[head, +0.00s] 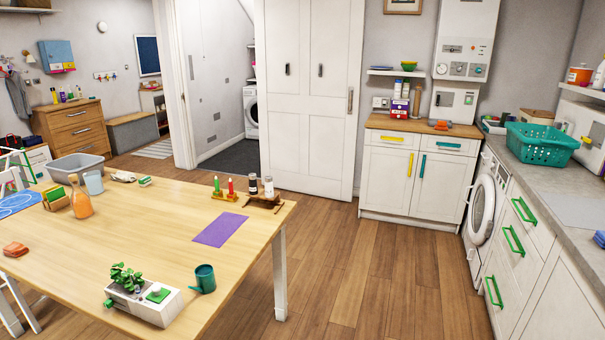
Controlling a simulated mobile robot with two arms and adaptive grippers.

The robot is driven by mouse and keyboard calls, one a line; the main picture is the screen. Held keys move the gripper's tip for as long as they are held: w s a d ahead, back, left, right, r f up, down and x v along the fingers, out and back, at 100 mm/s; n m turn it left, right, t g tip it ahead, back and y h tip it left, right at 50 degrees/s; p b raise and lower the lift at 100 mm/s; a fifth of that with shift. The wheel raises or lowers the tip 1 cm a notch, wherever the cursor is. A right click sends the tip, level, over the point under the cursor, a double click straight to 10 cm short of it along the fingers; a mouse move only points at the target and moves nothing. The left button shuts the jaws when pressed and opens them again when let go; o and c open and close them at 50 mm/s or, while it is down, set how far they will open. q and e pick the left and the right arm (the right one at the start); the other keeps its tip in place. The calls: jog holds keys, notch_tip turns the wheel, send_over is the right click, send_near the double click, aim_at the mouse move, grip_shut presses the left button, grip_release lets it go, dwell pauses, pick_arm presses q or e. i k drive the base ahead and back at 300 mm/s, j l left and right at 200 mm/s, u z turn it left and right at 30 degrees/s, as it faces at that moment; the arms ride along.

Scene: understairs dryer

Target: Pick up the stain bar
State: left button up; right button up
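I cannot make out a stain bar for certain in the head view. Small blocky items show on the wooden table (150,240): an orange-red folded or stacked item (15,249) at its left edge, and a small green and white item (144,181) near its far edge. Another small orange and grey item (440,125) lies on the wooden top of the far cabinet (415,170). Each is too small to identify. Neither of my grippers is in view.
The table also holds a grey basin (76,166), an orange bottle (80,198), a purple mat (220,230), a planter (145,302) and a green watering can (204,279). A teal basket (541,144) stands on the right counter (550,180). The wooden floor (370,270) between is clear.

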aim_at(145, 180)
jog(key=i+z, duration=0.45)
jog(key=i, duration=1.8)
jog(key=i+u, duration=0.1)
jog(key=i, duration=0.95)
jog(key=i+l+u, duration=0.1)
jog(key=i, duration=1)
jog(key=i+j+u, duration=0.15)
jog(key=i+u, duration=0.5)
jog(key=u, duration=0.2)
jog(key=i+l+u, duration=0.1)
jog(key=i+u, duration=0.35)
jog(key=i+l+u, duration=0.15)
jog(key=u, duration=0.25)
jog(key=i+j+u, duration=0.2)
jog(key=i+u, duration=0.65)
jog(key=i+l+u, duration=0.15)
jog(key=i+u, duration=0.3)
jog(key=i, duration=0.15)
jog(key=i+l+u, duration=0.25)
jog(key=i+u, duration=0.15)
jog(key=i, duration=0.05)
